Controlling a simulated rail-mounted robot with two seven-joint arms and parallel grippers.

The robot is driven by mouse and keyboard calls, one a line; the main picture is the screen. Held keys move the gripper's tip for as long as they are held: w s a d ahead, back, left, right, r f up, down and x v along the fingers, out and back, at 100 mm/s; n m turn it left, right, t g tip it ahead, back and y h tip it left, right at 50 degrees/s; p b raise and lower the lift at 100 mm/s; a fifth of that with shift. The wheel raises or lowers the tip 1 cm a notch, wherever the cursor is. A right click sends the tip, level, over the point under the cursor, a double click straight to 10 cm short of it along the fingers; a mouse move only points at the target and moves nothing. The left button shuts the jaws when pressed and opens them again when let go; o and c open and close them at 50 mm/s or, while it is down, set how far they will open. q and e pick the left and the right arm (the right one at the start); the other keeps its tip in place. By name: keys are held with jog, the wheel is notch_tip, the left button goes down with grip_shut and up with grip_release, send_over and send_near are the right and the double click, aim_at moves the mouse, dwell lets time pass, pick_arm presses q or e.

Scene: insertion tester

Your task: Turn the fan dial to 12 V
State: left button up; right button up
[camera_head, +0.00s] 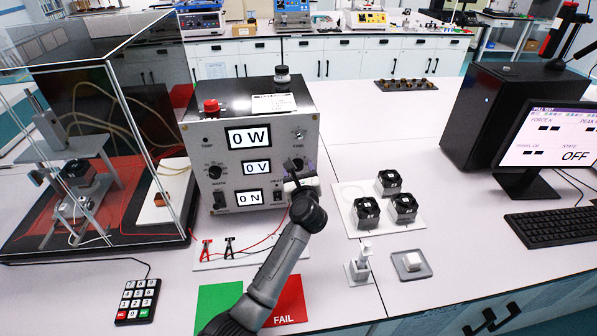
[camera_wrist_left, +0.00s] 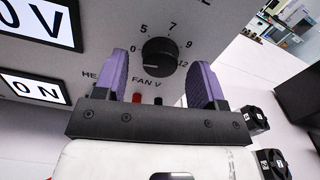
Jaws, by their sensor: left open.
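The fan dial (camera_wrist_left: 160,58) is a round black knob on the front of the grey power supply (camera_head: 231,165). In the left wrist view its scale shows 0, 5, 7, 9 and 12, and its white mark points to the lower left, near 0. The voltage display (camera_head: 257,168) reads 0 V. My right gripper is not in view.
A glass-sided test chamber (camera_head: 95,150) stands at the left. Red and black clips (camera_head: 218,248) lie on a white plate below the supply. Several black fans (camera_head: 386,200) sit on a white tray at the right. A keypad (camera_head: 138,301) is at the front left.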

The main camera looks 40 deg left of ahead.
pick_arm(q)
jog(key=shift+w+a, duration=0.25)
jog(key=shift+c, duration=0.4)
